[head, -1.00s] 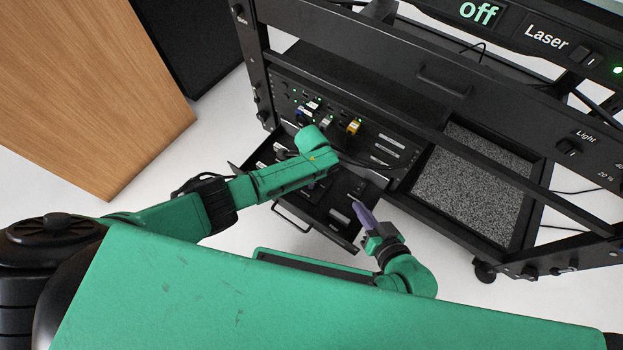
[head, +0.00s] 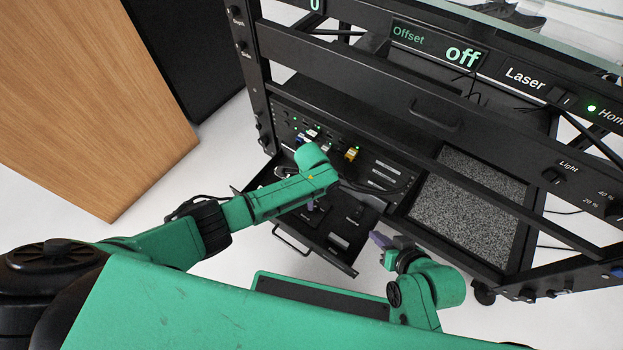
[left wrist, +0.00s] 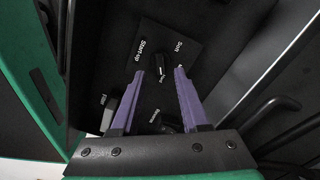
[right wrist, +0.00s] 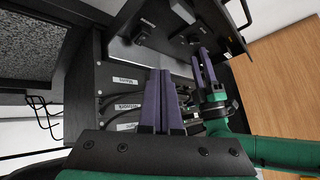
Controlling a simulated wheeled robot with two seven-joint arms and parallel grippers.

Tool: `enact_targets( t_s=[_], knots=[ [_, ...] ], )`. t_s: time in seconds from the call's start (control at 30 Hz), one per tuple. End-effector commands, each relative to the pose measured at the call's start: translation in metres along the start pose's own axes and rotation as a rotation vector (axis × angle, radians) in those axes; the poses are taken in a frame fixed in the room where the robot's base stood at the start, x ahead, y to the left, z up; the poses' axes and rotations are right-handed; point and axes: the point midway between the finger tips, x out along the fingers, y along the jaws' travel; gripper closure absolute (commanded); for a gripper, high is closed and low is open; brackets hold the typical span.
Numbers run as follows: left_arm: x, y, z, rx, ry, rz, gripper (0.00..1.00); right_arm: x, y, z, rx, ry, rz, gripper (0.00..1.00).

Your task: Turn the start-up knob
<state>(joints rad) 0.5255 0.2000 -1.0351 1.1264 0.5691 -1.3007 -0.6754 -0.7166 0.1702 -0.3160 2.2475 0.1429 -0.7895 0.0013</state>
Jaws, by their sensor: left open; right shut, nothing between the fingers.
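The start-up knob (left wrist: 160,65) is a small black knob on a dark plate in the left wrist view, with "Start-up" and "Soft" lettering beside it. My left gripper (left wrist: 160,72) is open, its two purple fingers on either side of the knob; I cannot tell whether they touch it. In the head view my left forearm mostly hides this gripper and the knob, over the pulled-out drawer (head: 346,262). The left fingers also show in the right wrist view (right wrist: 202,62). My right gripper (head: 377,239) is shut and empty, right of the drawer.
The black rack (head: 395,85) stands behind the drawer, with cables, a grey speckled tray (head: 465,210) and a Laser switch (head: 562,97). A wooden cabinet (head: 100,100) stands at the left. White floor (head: 225,265) is clear around the drawer's front.

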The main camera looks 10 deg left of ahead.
Motion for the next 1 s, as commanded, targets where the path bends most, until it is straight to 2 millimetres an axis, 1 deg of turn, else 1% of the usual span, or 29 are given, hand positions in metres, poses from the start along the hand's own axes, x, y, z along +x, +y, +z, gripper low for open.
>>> enact_targets(
  t_s=[0.03, 0.17, 0.27, 0.3, 0.43, 0.47, 0.5, 0.6, 0.73, 1.0],
  knots=[
    [-0.013, 0.000, 0.000, 0.000, 0.001, -0.001, 0.55, -0.013, 0.005, -0.006, -0.003, -0.046, 0.020, 1.00],
    [-0.035, 0.000, 0.000, 0.001, 0.001, -0.001, 0.55, -0.040, 0.022, -0.005, -0.003, -0.190, 0.078, 1.00],
    [-0.051, 0.000, 0.000, 0.000, 0.002, -0.001, 0.55, -0.066, 0.034, -0.003, 0.007, -0.304, 0.125, 1.00],
    [-0.059, 0.000, 0.000, 0.001, 0.001, -0.001, 0.55, -0.077, 0.039, -0.002, 0.013, -0.348, 0.143, 1.00],
    [-0.076, 0.000, 0.000, 0.000, 0.001, 0.000, 0.55, -0.110, 0.049, 0.004, 0.038, -0.474, 0.191, 1.00],
    [-0.083, 0.000, 0.000, 0.000, 0.002, -0.001, 0.55, -0.112, 0.051, 0.006, 0.043, -0.494, 0.198, 1.00],
    [-0.091, 0.000, 0.000, 0.000, 0.002, -0.001, 0.55, -0.109, 0.054, 0.011, 0.048, -0.512, 0.205, 1.00],
    [-0.101, 0.000, 0.000, 0.001, 0.001, 0.000, 0.55, -0.104, 0.059, 0.017, 0.056, -0.533, 0.217, 1.00],
    [-0.102, 0.000, 0.000, 0.001, 0.000, 0.001, 0.55, -0.102, 0.061, 0.021, 0.059, -0.541, 0.221, 1.00],
    [-0.101, 0.000, 0.000, 0.001, 0.001, 0.000, 0.55, -0.101, 0.061, 0.021, 0.058, -0.540, 0.220, 1.00]
  ],
)
